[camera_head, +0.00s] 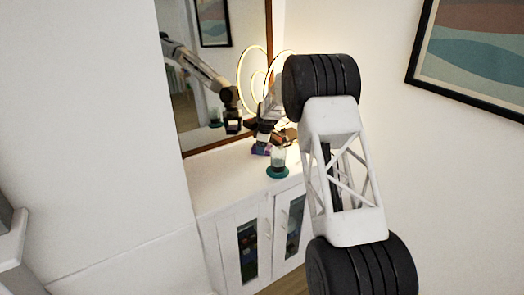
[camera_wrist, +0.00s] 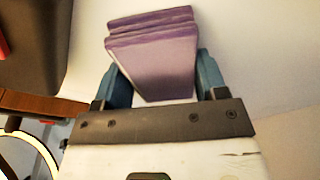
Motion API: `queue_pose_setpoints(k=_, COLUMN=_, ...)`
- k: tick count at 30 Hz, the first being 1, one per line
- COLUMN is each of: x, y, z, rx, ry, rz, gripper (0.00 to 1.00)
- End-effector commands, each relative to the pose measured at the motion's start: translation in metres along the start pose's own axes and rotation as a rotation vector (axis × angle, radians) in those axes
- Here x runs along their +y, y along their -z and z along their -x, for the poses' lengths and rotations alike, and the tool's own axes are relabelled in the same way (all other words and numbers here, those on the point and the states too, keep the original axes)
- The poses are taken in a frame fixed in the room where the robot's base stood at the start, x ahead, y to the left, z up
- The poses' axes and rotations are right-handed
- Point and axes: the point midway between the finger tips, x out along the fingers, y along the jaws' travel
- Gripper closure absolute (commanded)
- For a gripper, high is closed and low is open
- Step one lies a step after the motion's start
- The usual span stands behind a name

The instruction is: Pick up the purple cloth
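The purple cloth (camera_wrist: 155,55) is a folded, layered stack in the wrist view. It sits between the two blue-grey fingers of my gripper (camera_wrist: 165,75), which are spread well apart. The cloth's left side covers part of the left finger, and its right side meets or nearly meets the right finger. I cannot tell whether the fingers press on it. In the head view my gripper (camera_head: 263,141) is low at the white cabinet top, and a small purple patch of the cloth (camera_head: 260,151) shows at the fingers. I cannot tell whether the cloth rests on the cabinet.
A glass (camera_head: 278,157) on a teal coaster (camera_head: 277,172) stands just right of my gripper on the white cabinet (camera_head: 232,188). A mirror (camera_head: 204,75) is behind, with a lit ring lamp (camera_head: 258,85) close to the arm. The cabinet top's left part is clear.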

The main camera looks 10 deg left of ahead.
Motion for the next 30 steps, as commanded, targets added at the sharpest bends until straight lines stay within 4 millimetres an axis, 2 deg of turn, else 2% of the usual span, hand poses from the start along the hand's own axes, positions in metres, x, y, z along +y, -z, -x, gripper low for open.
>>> queue_pose_setpoints(k=1, x=0.0, y=0.0, z=0.0, rx=0.0, ry=0.0, rz=0.0, gripper=0.44)
queue_pose_setpoints(k=3, x=0.0, y=0.0, z=0.0, rx=0.0, ry=0.0, rz=0.0, gripper=0.55)
queue_pose_setpoints(k=5, x=0.0, y=0.0, z=0.0, rx=0.0, ry=0.0, rz=0.0, gripper=0.61)
queue_pose_setpoints(k=17, x=0.0, y=0.001, z=0.005, rx=0.0, ry=-0.001, rz=0.0, gripper=0.62)
queue_pose_setpoints(k=23, x=0.0, y=0.003, z=0.018, rx=0.0, ry=0.0, rz=0.0, gripper=0.62)
queue_pose_setpoints(k=28, x=0.001, y=0.006, z=0.039, rx=0.001, ry=-0.003, rz=0.001, gripper=0.62)
queue_pose_setpoints(k=30, x=-0.009, y=0.011, z=0.034, rx=0.0, ry=0.001, rz=0.002, gripper=0.62)
